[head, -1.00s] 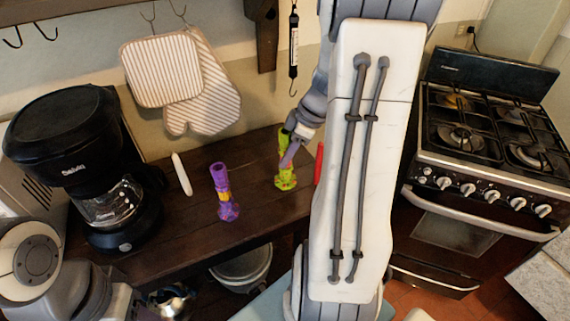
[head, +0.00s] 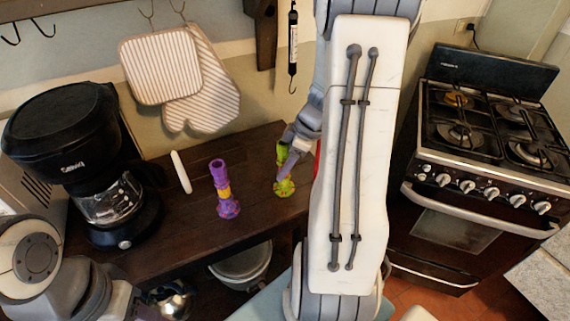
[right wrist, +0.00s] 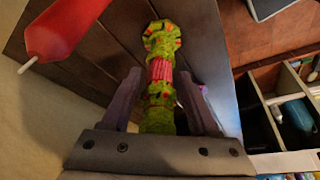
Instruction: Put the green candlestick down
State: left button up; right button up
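The green candlestick (head: 285,188) is upright over the dark wooden table, its base at or very near the tabletop. I cannot tell whether it touches. My right gripper (head: 290,162) comes down from the upper right and holds its upper part. My left gripper is not in view; only part of my left arm shows at lower left.
A black coffee maker (head: 75,140) is farther left. A red candle (right wrist: 65,25) is close by. A stove (head: 480,150) is at right.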

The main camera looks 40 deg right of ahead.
jog(key=shift+d+r, duration=0.1)
jog(key=shift+r, duration=0.3)
jog(key=v, duration=1.1)
jog(key=shift+s+r, duration=0.15)
jog(key=shift+r, duration=0.05)
